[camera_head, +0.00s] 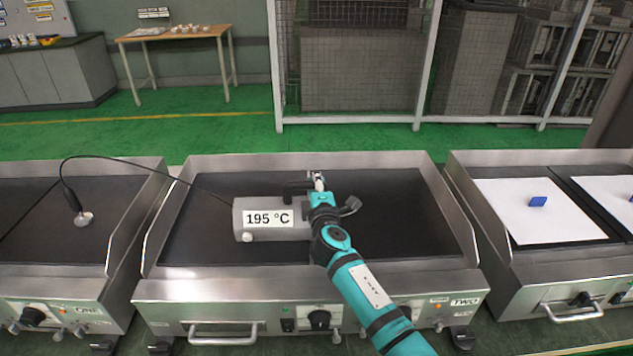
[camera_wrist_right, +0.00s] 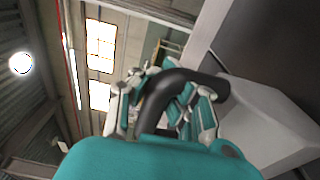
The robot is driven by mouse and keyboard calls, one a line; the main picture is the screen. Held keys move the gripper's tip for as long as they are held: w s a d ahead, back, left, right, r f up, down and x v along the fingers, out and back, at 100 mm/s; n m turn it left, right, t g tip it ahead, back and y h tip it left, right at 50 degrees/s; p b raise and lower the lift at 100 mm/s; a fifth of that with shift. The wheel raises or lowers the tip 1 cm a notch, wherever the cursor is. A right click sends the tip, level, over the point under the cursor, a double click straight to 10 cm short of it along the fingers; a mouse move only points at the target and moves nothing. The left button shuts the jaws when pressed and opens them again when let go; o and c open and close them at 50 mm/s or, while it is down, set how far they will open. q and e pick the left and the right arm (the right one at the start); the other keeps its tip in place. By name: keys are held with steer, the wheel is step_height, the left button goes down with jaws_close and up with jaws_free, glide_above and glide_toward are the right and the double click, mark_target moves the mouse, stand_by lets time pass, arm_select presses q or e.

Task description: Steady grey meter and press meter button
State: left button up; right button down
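The grey meter (camera_head: 291,216) stands on the middle griddle, its display (camera_head: 268,219) reading 195 °C. A round white meter button (camera_head: 247,237) sits below the display at the left of its front. My right gripper (camera_head: 318,181) is at the meter's top, its arm covering the meter's right part. In the right wrist view, the meter's curved black handle (camera_wrist_right: 170,88) passes between the fingers of my right gripper (camera_wrist_right: 160,100), which look closed around it; the contact is partly hidden. The grey body (camera_wrist_right: 262,125) shows beside the handle. My left gripper is not in view.
A black cable runs from the meter to a round probe (camera_head: 84,218) on the left griddle. The middle griddle (camera_head: 210,188) has raised metal side walls and bare plate around the meter. The right griddle holds white sheets (camera_head: 545,222) with a blue block (camera_head: 538,202).

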stand_by(0.4)
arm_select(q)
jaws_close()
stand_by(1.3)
